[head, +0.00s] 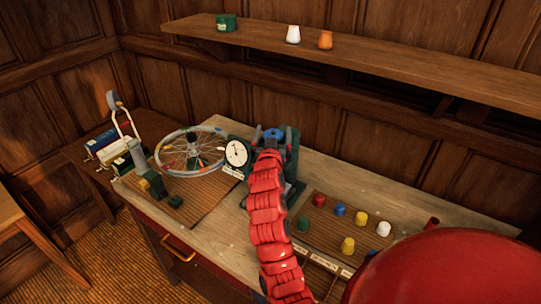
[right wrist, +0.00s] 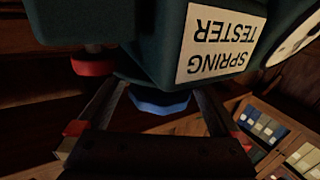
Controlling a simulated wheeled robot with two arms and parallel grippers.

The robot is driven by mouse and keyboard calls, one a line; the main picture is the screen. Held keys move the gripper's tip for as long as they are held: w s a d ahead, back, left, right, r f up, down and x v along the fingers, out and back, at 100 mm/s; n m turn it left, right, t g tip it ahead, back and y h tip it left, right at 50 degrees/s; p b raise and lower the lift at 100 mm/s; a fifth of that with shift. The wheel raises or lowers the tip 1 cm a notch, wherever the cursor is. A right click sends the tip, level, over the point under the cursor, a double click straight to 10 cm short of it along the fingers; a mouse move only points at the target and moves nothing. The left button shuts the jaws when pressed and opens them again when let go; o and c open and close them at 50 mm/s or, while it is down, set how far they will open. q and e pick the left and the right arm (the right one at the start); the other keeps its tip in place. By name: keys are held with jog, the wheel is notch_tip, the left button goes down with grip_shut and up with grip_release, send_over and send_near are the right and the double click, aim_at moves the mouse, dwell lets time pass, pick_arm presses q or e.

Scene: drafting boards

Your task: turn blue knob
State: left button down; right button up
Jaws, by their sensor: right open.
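The blue knob (head: 273,133) is on the dark green spring tester (head: 292,150), which stands on the bench beside a white dial (head: 236,153). My right gripper (head: 271,142) is at the tester, its red arm hiding part of it. In the right wrist view the blue knob (right wrist: 160,104) shows between my two open fingers (right wrist: 158,95), with a gap on each side. The label SPRING TESTER (right wrist: 222,45) appears upside down there. My left gripper is not in view.
A spoked wheel (head: 192,150) on a stand is left of the tester. A board with several coloured knobs (head: 340,209) lies to the right. A shelf (head: 400,70) with a green tin and two small pots runs along the wall. A red part (right wrist: 93,67) sits beside one finger.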

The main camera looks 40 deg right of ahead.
jog(key=v, duration=1.5)
jog(key=shift+s+a+b, duration=0.25)
jog(key=shift+s+b, duration=0.05)
jog(key=shift+b, duration=0.05)
